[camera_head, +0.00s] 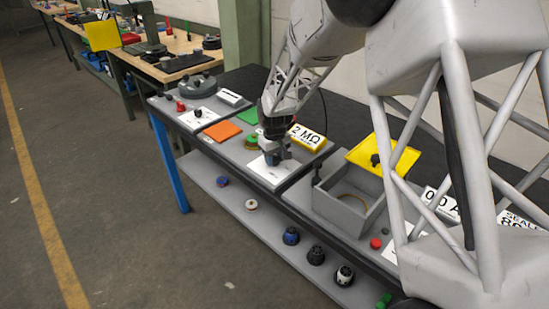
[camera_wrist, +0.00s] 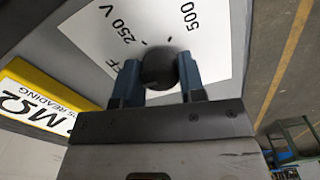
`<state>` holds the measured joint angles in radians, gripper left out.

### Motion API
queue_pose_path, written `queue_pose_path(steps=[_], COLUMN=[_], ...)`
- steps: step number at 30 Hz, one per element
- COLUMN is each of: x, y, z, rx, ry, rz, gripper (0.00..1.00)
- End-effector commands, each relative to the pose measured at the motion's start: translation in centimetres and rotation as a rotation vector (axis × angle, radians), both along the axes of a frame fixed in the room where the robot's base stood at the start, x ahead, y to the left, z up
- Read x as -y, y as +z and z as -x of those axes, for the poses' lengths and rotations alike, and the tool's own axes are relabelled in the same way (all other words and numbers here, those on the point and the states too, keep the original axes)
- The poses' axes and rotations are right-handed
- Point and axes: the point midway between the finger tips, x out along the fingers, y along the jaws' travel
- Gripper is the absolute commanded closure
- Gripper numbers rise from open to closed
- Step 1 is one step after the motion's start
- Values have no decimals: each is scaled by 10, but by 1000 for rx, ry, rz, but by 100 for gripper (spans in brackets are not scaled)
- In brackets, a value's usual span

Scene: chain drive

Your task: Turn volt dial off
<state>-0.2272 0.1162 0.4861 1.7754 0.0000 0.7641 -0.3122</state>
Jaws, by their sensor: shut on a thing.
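The volt dial (camera_wrist: 159,69) is a dark round knob on a white label plate (camera_wrist: 215,20) printed "250 V", "500" and a partly hidden word ending in "F". My gripper (camera_wrist: 157,85) is shut on the dial, with a blue-grey finger on each side of it. In the head view my gripper (camera_head: 274,152) reaches down to the white plate (camera_head: 268,174) on the bench, and the dial is mostly hidden there. The dial's pointer mark cannot be made out clearly.
A yellow-edged "2 MΩ" reading sign (camera_head: 307,137) stands just behind my gripper. An orange square (camera_head: 222,131) lies to the left. An open grey box with a yellow lid (camera_head: 384,154) is to the right. A lower shelf (camera_head: 236,197) holds several knobs.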

Motion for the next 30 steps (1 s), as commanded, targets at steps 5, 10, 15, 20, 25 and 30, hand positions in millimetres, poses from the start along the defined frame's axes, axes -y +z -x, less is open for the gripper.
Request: queue_pose_path(steps=[5,10,15,20,25,30], x=[0,0,0,0,0,0], y=[1,0,1,7,23,45], z=[-1,0,0,-1,-1,-1], rx=[2,1,1,2,2,2], ry=[0,0,0,-1,-1,-1], rz=[0,-1,-1,0,0,0], gripper=[43,37,37,37,37,37])
